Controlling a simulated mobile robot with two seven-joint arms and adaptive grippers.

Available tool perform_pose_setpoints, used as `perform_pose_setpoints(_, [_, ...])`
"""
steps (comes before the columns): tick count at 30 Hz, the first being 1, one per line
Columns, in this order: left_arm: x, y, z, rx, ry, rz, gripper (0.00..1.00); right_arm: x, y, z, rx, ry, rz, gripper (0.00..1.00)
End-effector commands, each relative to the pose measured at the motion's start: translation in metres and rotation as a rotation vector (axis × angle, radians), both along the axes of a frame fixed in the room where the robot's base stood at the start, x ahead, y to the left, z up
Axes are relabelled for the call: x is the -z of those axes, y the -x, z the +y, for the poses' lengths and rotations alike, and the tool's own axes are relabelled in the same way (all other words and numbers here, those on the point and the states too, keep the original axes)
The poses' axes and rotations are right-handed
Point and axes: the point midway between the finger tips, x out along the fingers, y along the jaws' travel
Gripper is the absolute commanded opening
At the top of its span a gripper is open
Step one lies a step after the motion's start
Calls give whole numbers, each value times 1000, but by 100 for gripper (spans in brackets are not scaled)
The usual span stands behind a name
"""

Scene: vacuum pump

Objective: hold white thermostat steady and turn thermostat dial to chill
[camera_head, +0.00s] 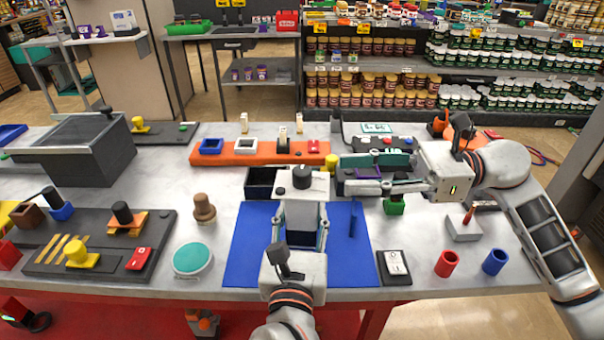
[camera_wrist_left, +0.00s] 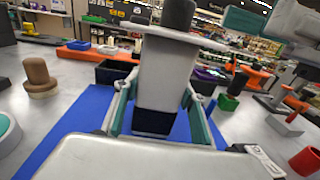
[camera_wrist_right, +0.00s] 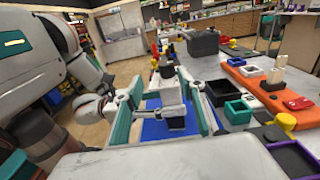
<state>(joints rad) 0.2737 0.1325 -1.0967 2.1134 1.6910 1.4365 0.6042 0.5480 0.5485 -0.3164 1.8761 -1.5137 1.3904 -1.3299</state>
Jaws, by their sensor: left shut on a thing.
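The white thermostat (camera_head: 302,213) is an upright pale block with a black dial (camera_head: 302,177) on top, over the blue mat (camera_head: 247,255). My left gripper (camera_head: 301,228) is shut on its sides. In the left wrist view the thermostat's pale body (camera_wrist_left: 165,75) stands between the fingers, with a dark lower part and the black dial (camera_wrist_left: 178,14) above. My right gripper (camera_head: 338,173) is open and empty, coming from the right. Its fingers point left, just right of the dial, apart from it. The right wrist view shows its two teal-padded fingers (camera_wrist_right: 168,115) spread.
An orange rack (camera_head: 235,158) and dark open boxes (camera_head: 261,183) lie behind the mat. A brown knob (camera_head: 204,208) and teal disc (camera_head: 193,259) stand left. A switch plate (camera_head: 393,266), red cup (camera_head: 447,263) and blue cup (camera_head: 495,261) stand right.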

Motion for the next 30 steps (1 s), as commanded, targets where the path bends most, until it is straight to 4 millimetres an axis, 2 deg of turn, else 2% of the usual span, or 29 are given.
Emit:
perform_pose_setpoints(6, [0,0,0,1,0,0,13,12,-1,-22,82,-29,3,40])
perform_pose_setpoints(11, [0,0,0,1,0,-1,13,13,-2,-20,97,-35,0,40])
perform_pose_setpoints(14, [0,0,0,1,0,-1,13,12,-2,-8,95,-37,0,40])
perform_pose_setpoints(24, [0,0,0,0,0,-1,13,12,-8,56,95,-37,2,40])
perform_pose_setpoints(30, [0,0,0,0,0,-1,13,13,-11,83,97,-35,2,40])
